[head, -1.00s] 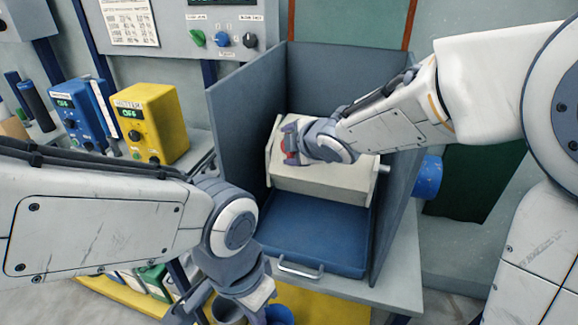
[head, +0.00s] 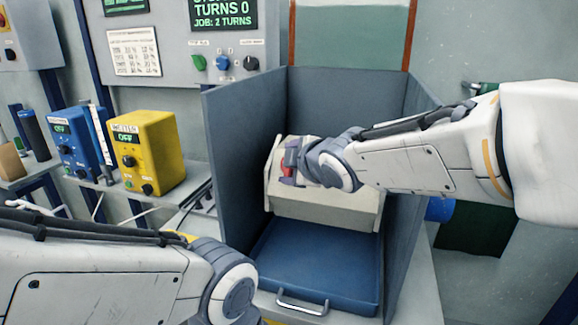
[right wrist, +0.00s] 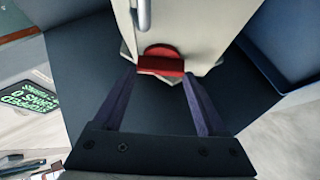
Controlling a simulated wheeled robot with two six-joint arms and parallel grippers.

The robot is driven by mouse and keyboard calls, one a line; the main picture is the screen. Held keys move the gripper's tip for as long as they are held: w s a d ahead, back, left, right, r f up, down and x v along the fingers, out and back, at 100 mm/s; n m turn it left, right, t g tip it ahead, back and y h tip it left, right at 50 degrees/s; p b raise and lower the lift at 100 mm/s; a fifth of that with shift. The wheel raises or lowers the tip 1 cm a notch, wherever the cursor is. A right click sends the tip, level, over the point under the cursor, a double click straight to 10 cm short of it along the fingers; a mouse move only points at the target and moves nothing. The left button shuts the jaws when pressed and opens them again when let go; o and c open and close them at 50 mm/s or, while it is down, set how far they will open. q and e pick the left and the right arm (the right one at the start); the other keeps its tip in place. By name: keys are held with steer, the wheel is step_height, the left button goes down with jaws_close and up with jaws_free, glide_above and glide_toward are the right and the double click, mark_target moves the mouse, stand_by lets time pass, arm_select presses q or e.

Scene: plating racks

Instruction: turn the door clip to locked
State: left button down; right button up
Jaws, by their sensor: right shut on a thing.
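The door clip is a red piece with a rounded base and a straight bar. It shows in the right wrist view (right wrist: 160,62) at the end of a pale drum (right wrist: 195,25), and partly in the head view (head: 285,168). My right gripper (right wrist: 159,73) is shut on the clip, one dark finger at each end of its bar. In the head view, my right gripper (head: 291,163) reaches over the cream drum (head: 325,207) from the right. I cannot tell whether the clip is at locked. My left forearm shows at lower left; its gripper is out of view.
Grey panels (head: 245,150) enclose the drum on the left, back and right. A blue tray (head: 315,262) with a metal handle lies below it. A yellow box (head: 150,150) and a blue box (head: 78,145) stand left. A screen (head: 222,14) reads "TURNS 0".

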steer(key=o, duration=1.3)
steer(key=shift+d, duration=0.1)
steer(key=shift+s, duration=0.1)
steer(key=p+v, duration=0.9)
steer(key=v, duration=0.1)
steer(key=shift+s, duration=0.15)
